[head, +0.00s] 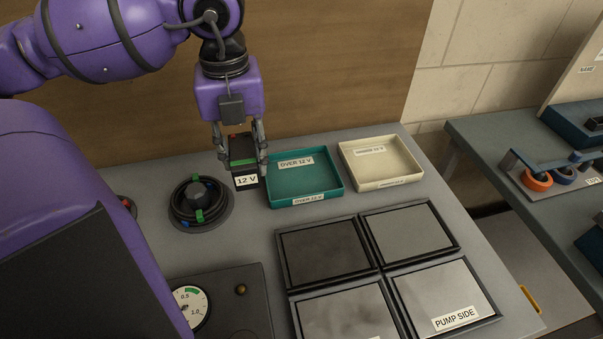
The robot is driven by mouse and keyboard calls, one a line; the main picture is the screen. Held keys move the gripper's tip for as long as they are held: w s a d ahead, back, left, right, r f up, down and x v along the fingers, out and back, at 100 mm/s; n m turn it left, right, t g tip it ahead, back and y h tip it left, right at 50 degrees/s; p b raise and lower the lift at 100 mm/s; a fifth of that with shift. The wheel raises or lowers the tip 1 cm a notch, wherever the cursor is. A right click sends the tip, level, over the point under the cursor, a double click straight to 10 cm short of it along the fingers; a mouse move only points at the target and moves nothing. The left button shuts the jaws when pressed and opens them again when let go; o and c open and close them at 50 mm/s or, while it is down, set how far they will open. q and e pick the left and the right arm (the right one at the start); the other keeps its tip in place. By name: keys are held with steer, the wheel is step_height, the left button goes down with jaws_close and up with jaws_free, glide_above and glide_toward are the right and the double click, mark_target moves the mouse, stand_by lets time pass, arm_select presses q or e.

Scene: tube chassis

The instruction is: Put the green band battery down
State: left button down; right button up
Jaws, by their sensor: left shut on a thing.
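The green band battery (244,171) is a dark block with a green band, a red spot on top and a "12 V" label on its front. My left gripper (240,155) is shut on it, with one finger on each side. The battery is upright, just left of the teal "OVER 12 V" tray (318,198). I cannot tell whether its bottom touches the bench. My right gripper is not in view.
A cream tray (411,180) stands right of the teal one. A coiled black cable (199,203) lies to the left. Framed panels (430,234) and a gauge box (235,285) are in front. A second bench (500,150) is at right.

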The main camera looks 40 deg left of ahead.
arm_select(q)
steer(key=w+d+f, duration=0.1)
steer(key=w+f, duration=0.1)
steer(key=w, duration=0.2)
steer(key=w+d+f+b, duration=0.1)
steer(key=w+f, duration=0.2)
steer(key=w, duration=0.1)
steer(key=w+d+f+b, duration=0.1)
steer(key=w+f, duration=0.2)
steer(key=w, duration=0.1)
steer(key=shift+d+f, duration=0.1)
steer(key=shift+f, duration=0.05)
steer(key=shift+w+f, duration=0.2)
steer(key=shift+f, duration=0.1)
steer(key=f, duration=0.3)
steer(key=shift+w+d+f, duration=0.1)
steer(key=shift+w, duration=0.15)
steer(key=shift+f, duration=0.25)
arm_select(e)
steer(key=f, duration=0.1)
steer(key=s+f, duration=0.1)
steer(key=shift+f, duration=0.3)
